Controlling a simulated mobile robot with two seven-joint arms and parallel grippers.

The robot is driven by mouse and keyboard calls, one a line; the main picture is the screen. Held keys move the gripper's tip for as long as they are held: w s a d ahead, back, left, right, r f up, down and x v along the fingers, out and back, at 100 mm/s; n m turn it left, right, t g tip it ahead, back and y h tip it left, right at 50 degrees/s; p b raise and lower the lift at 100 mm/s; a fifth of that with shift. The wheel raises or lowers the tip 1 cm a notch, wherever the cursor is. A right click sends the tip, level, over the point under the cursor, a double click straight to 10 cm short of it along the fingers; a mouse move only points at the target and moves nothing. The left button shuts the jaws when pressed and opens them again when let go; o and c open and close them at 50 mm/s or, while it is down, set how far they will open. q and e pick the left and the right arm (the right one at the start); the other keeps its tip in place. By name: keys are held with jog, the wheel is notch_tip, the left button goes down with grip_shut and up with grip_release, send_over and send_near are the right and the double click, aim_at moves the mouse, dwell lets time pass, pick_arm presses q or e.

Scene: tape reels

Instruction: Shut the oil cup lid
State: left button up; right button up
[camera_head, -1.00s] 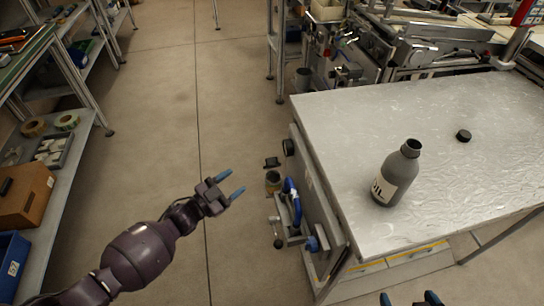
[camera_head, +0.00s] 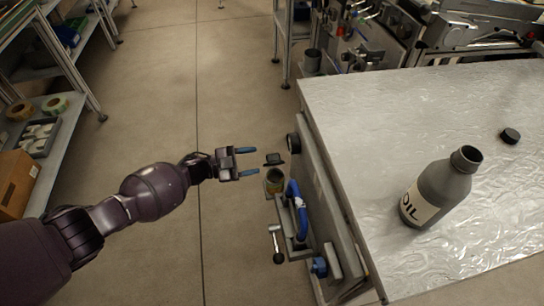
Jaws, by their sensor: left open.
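The oil cup (camera_head: 273,182) is a small, brownish-green open cup on the side of the metal machine, left of the worktable. Its dark lid (camera_head: 273,159) stands open just beyond the cup's mouth. My left gripper (camera_head: 257,161) is open and empty. Its two blue fingers point right at the lid and the cup, close to their left side in the picture. I cannot tell whether a fingertip touches the lid. My right gripper is out of view.
On the metal worktable (camera_head: 390,110) stand a grey OIL bottle (camera_head: 438,188) without a cap and a loose black cap (camera_head: 509,136). A blue curved handle (camera_head: 298,210) and a lever (camera_head: 275,242) sit just below the cup. Open floor (camera_head: 225,80) lies to the left.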

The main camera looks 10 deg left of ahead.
aim_at(272, 157)
pick_arm(q)
jog(key=shift+x, duration=3.1)
jog(key=shift+c, duration=0.3)
jog(key=c, duration=0.7)
